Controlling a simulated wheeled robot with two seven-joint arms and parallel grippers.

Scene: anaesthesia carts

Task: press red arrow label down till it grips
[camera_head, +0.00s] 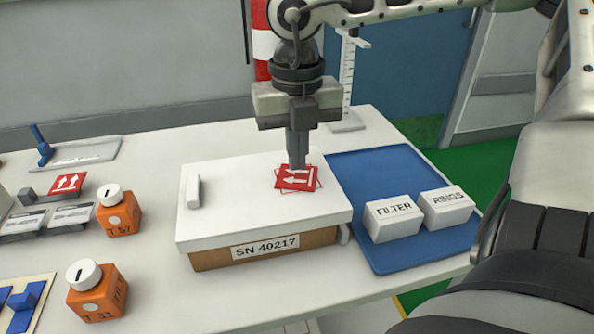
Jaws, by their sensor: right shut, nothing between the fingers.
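A red label with white arrows (292,181) lies on the white lid (237,207) of a brown box marked SN 40217 (212,258). It sits over a thin outline on the lid and looks slightly turned against it. My right gripper (297,166) points straight down, with its closed fingertips at the label's upper part, hiding a little of it. The tips look to be touching the label or just above it; I cannot tell which. Nothing shows between the fingers. My left gripper is out of view.
A blue tray (376,172) with white FILTER (392,220) and RINGS (447,208) boxes stands right of the box. Orange blocks (120,217) with white knobs stand left. Another red arrow label (67,184) lies farther left. A white handle (193,191) rises from the lid.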

